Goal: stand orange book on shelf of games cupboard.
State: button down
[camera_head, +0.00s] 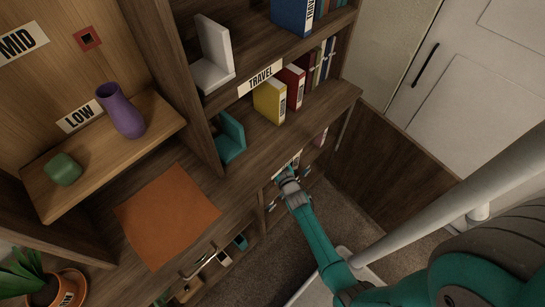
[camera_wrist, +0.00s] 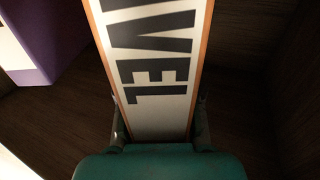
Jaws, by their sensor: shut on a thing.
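In the wrist view my gripper (camera_wrist: 160,126) is shut on the orange book (camera_wrist: 158,62). One finger lies on each side of its spine. The spine has a large white label with black letters, of which "AVEL" shows, and thin orange edges. In the head view my gripper (camera_head: 287,178) is down at the lower compartment of the wooden cupboard (camera_head: 318,102), below the shelf with yellow and red books. The book is mostly hidden there by my gripper and the shelf. I cannot tell whether it touches the shelf floor.
A purple thing (camera_wrist: 62,38) stands left of the book in the wrist view; dark wood is to the right. The shelf above carries a yellow book (camera_head: 270,101), a red book (camera_head: 291,87) and a teal bookend (camera_head: 231,138). An orange blotter (camera_head: 167,215) lies left.

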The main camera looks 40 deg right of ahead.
jog(key=shift+f, duration=1.35)
jog(key=c, duration=0.8)
grip_release()
jog(key=shift+s, duration=0.1)
jog(key=shift+o, duration=0.2)
jog(key=v, duration=1.2)
